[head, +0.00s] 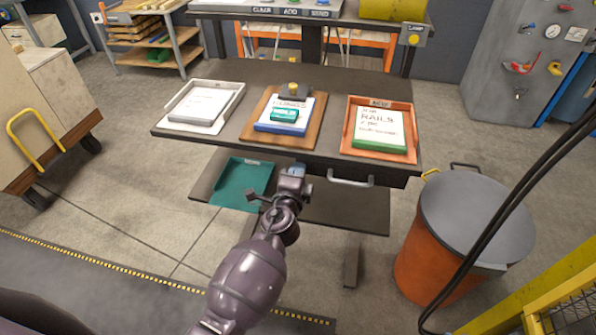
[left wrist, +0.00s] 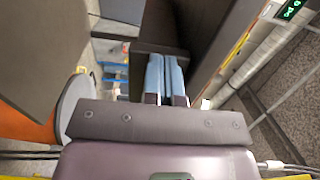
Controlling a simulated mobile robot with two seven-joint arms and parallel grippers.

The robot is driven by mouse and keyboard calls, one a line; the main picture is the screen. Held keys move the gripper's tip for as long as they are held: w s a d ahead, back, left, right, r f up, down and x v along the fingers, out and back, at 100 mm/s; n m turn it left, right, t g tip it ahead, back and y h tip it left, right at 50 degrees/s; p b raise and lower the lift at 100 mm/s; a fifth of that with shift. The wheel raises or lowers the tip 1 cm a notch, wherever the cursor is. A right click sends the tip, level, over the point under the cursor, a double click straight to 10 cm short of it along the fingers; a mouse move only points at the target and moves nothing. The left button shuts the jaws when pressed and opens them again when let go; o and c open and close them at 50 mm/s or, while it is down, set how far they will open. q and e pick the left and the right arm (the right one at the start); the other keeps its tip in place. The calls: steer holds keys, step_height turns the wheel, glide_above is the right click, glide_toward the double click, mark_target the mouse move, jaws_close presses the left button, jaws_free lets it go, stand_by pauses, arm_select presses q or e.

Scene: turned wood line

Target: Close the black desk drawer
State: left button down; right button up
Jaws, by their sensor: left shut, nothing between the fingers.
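The black desk (head: 330,80) stands ahead of me in the head view. Its drawer (head: 390,181) is a dark front just under the desktop's front edge, with a pale metal bar handle (head: 350,181). How far out the drawer stands is hard to tell. My left gripper (head: 293,170) is at the desk's front edge, left of the handle. In the left wrist view its blue fingers (left wrist: 165,78) are together and empty, pointing at a dark panel (left wrist: 160,48). Contact cannot be told. My right gripper is not in view.
On the desktop lie a white tray (head: 235,91), a wooden board (head: 256,113) and an orange tray (head: 409,135). A teal tray (head: 235,180) lies on the lower shelf. An orange drum (head: 420,255) with a grey lid stands close at the right.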

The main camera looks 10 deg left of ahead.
arm_select(q)
steer(key=s, duration=1)
steer(key=shift+s+b, duration=0.3)
steer(key=shift+s, duration=0.1)
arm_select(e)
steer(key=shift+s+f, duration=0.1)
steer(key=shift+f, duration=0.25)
arm_select(q)
steer(key=s+a+f+n+g, duration=0.3)
steer(key=s+a+f+n, duration=0.3)
steer(key=s+a+n, duration=0.1)
steer(key=s+a+f+n+g, duration=0.3)
steer(key=s+a+f+n, duration=0.4)
steer(key=s+n, duration=0.3)
steer(key=shift+s+a, duration=0.55)
steer(key=shift+a, duration=0.15)
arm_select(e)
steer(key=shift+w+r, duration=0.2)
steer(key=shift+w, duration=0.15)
